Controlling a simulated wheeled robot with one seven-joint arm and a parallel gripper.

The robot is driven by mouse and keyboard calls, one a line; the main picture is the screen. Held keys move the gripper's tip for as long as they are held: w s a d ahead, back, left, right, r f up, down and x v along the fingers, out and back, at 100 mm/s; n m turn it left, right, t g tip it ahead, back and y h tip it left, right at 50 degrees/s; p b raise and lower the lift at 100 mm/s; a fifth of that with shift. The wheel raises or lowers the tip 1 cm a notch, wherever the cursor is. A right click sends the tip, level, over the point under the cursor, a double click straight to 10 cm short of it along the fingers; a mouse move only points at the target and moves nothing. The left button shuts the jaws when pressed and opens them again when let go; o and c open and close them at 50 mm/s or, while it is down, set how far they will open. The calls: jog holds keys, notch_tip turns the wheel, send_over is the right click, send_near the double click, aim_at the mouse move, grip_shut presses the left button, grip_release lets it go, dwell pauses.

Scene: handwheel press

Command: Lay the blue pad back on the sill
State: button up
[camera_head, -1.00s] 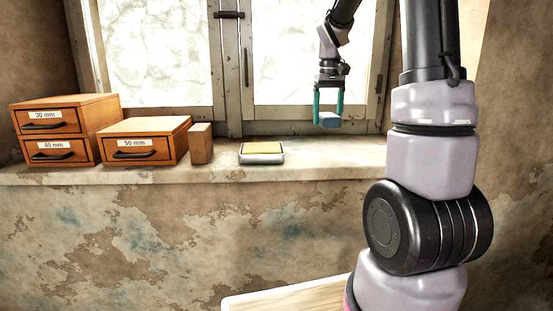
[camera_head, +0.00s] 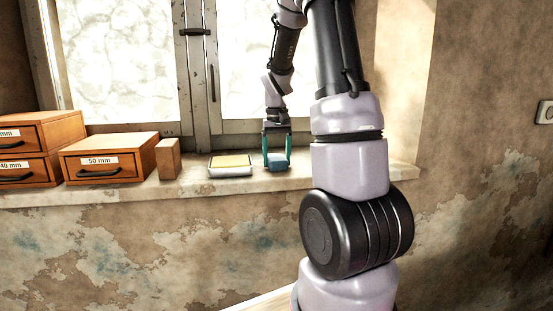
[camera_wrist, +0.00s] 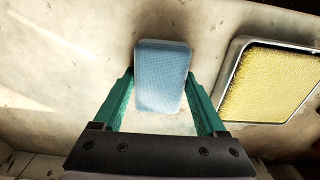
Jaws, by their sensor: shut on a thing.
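The blue pad (camera_head: 278,162) is between the green fingers of my gripper (camera_head: 277,158), low over the sill (camera_head: 330,179) just right of the yellow pad in its metal tray. In the wrist view the pad (camera_wrist: 163,76) shows as a pale blue block with a finger along each side. My gripper (camera_wrist: 161,92) is shut on it. The sill's pale stone fills the picture behind it. I cannot tell whether the pad's underside touches the sill.
A yellow pad in a metal tray (camera_head: 230,171) lies close on the left. Farther left stand a wooden block (camera_head: 168,159), a 50 mm drawer box (camera_head: 108,160) and stacked drawers (camera_head: 35,150). The window (camera_head: 265,70) rises behind. My arm hides some sill on the right.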

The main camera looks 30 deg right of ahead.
aim_at(277, 157)
jog(key=shift+f, duration=0.15)
jog(key=o, duration=1.2)
jog(key=shift+o, duration=0.2)
notch_tip(277, 157, up, 11)
jog(key=s+a+r+t+y, duration=0.1)
jog(key=s+a+r+t, duration=0.2)
jog(key=s+a, duration=0.3)
jog(key=s+a+r+m+t+y, duration=0.1)
jog(key=s+a+r+t, duration=0.2)
jog(key=s+a, duration=0.4)
jog(key=s+t, duration=0.1)
jog(key=s, duration=0.5)
jog(key=shift+s+a+r, duration=0.15)
jog(key=shift+s+r, duration=0.05)
jog(key=shift+s, duration=0.1)
